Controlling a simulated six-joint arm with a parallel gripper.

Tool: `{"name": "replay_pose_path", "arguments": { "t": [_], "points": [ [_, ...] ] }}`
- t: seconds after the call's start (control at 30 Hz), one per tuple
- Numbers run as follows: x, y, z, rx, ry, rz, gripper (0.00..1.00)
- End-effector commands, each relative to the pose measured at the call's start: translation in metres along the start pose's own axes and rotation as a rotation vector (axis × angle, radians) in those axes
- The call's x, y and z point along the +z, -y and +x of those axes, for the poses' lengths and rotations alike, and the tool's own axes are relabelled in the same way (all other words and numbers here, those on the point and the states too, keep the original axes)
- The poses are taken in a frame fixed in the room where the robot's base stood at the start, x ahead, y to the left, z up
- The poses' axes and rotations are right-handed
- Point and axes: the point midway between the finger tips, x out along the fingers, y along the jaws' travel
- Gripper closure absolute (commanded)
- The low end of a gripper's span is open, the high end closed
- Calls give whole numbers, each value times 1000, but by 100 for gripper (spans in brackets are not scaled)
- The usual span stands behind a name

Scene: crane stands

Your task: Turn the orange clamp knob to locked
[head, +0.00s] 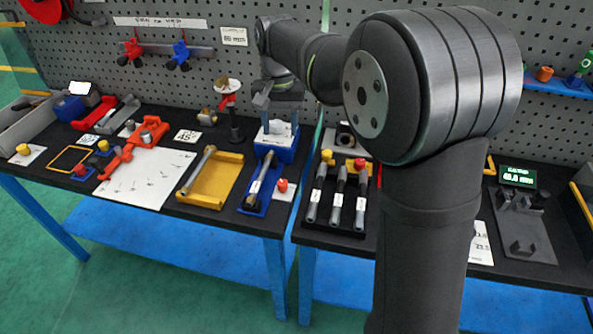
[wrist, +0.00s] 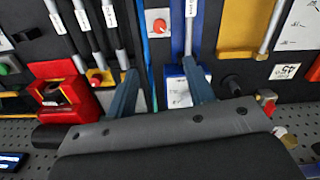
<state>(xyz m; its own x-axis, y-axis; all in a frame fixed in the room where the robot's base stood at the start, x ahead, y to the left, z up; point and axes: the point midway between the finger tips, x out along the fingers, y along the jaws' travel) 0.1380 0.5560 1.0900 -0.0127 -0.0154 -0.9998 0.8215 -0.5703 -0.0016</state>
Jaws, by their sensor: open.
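An orange-red knob (head: 282,185) sits on a small white plate, just right of the blue cradle (head: 252,198) in the head view. It also shows in the wrist view (wrist: 159,26), beyond the fingertips, with a pale mark across its top. I cannot read its setting, nor tell for certain that it is the clamp knob. My gripper (head: 281,118) hangs over the blue block (head: 285,152) behind the cradle. In the wrist view my gripper (wrist: 163,80) has its two blue-grey fingers wide apart with nothing between them. The knob is apart from both fingers.
A grey rod (head: 258,178) lies in the blue cradle. A yellow tray (head: 215,182) and an orange clamp-like fixture (head: 125,155) stand to the left. Several grey rods lie in a black rack to the right. A red funnel stand (head: 230,98) rises behind, near my gripper.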

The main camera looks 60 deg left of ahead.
Motion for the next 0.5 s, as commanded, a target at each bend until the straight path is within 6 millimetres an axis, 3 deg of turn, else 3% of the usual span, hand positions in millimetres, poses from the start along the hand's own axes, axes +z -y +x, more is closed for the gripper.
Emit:
{"name": "replay_pose_path", "arguments": {
  "t": [0.3,0.5],
  "points": [
    [5,0,15,6,-15,-495,51],
    [5,0,21,8,-18,-607,51]
  ]
}}
